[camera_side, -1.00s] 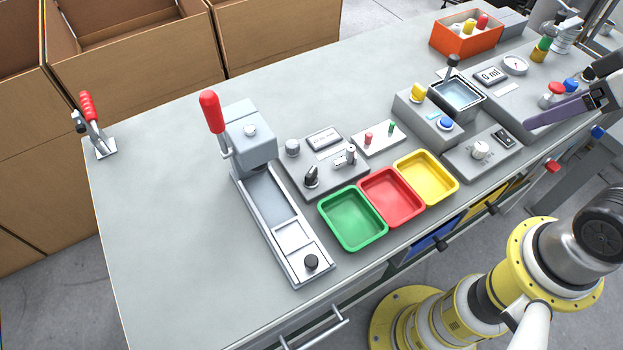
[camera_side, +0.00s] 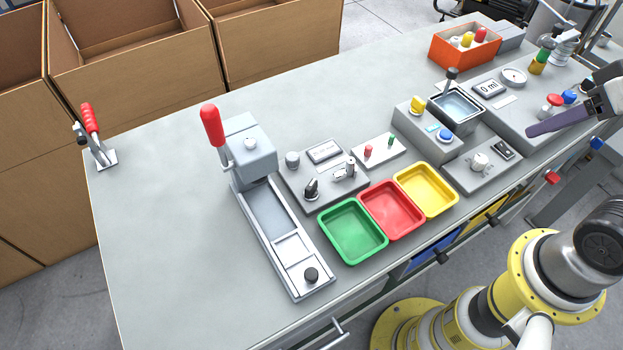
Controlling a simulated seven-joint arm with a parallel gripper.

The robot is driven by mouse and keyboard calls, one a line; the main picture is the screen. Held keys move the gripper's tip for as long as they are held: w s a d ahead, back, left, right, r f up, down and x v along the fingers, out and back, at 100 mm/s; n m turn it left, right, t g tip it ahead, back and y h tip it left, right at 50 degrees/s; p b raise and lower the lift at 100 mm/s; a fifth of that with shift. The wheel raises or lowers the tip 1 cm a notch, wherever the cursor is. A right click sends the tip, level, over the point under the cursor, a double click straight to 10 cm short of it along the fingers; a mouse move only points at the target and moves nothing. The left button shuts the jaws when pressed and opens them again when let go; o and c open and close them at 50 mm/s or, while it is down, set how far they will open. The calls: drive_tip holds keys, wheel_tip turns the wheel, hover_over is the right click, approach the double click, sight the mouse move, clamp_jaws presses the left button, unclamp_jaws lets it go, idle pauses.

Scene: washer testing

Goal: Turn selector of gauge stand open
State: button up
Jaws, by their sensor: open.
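A grey stand with a round white dial gauge (camera_side: 513,76) and a "0 ml" display (camera_side: 489,87) sits at the back right of the bench. A red knob (camera_side: 554,100) and a blue knob (camera_side: 570,97) are at its right end. I cannot tell which part is the selector or how it is set. My gripper (camera_side: 560,120) enters from the right edge, with a long purple finger above the front right of this stand. It is open and holds nothing that I can see. The other finger is not clear, and the wrist hides part of the stand's right side.
In front stands a box with a pale rotary knob (camera_side: 480,161). Left of it are yellow (camera_side: 448,207), red (camera_side: 413,229) and green (camera_side: 377,257) trays, and a red-handled press (camera_side: 250,150). An orange bin (camera_side: 437,52) is behind.

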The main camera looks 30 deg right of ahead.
drive_tip(key=w+a+r+m, duration=0.2)
drive_tip(key=w+r+m, duration=0.5)
drive_tip(key=w, duration=0.1)
drive_tip(key=m+g, duration=0.3)
drive_tip(key=g, duration=0.3)
hover_over(312, 183)
wheel_tip(312, 183, down, 17)
wheel_tip(312, 183, down, 13)
drive_tip(key=shift+f, duration=0.15)
clamp_jaws()
